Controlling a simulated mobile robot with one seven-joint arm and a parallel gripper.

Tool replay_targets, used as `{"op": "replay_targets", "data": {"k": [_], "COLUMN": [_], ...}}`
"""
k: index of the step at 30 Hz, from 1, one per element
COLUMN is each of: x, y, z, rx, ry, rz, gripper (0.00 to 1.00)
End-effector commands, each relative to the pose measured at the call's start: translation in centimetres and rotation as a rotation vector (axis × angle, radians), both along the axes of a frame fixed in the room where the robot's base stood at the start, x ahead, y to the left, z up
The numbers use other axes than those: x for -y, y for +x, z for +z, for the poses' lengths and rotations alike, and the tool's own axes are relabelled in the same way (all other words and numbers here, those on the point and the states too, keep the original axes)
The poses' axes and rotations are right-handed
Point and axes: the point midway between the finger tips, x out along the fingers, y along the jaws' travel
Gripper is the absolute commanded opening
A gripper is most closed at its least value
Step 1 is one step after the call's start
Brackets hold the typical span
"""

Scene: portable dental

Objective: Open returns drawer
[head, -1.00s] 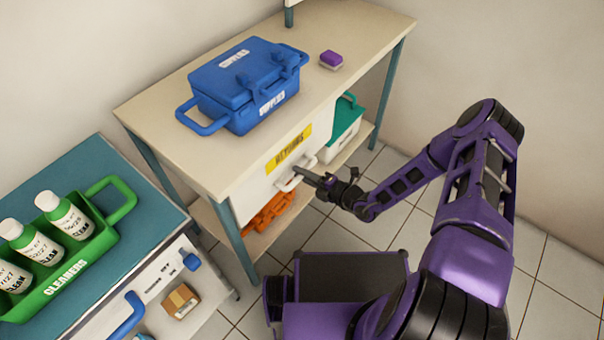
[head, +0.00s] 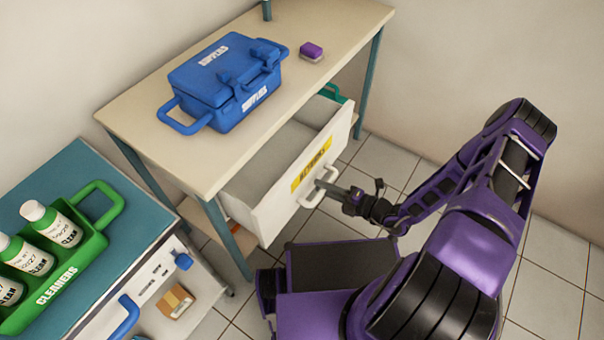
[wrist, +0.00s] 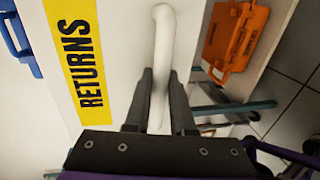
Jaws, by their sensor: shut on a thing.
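The returns drawer (head: 284,204) is white with a yellow RETURNS label (head: 311,165) and a white bar handle. It stands pulled out from under the beige table top, and its inside looks empty where I can see it. My gripper (head: 322,186) is at the drawer front. In the wrist view its two dark fingers (wrist: 160,100) are on either side of the white handle (wrist: 163,45), shut on it. The label (wrist: 81,55) shows left of the handle there.
A blue supplies box (head: 225,85) and a purple sponge-like block (head: 311,51) sit on the table top (head: 330,30). An orange case (wrist: 236,38) lies below. At left, a green cleaners caddy (head: 75,265) with bottles stands on a teal-topped cart. Tiled floor is open at right.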

Motion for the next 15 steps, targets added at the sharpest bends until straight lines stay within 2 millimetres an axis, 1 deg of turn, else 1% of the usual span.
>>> {"op": "replay_targets", "data": {"k": [1, 6, 9, 15], "x": [1.4, 4.8, 6.4, 8.3], "y": [-0.9, -3.6, -4.9, -6.4], "z": [0.0, -0.1, -0.1, 0.0], "rx": [0.0, 0.0, 0.0, 0.001], "ry": [-0.002, 0.0, 0.0, 0.001], "rz": [-0.005, -0.004, -0.003, -0.002], "gripper": [0.0, 0.0, 0.0, 0.0]}}
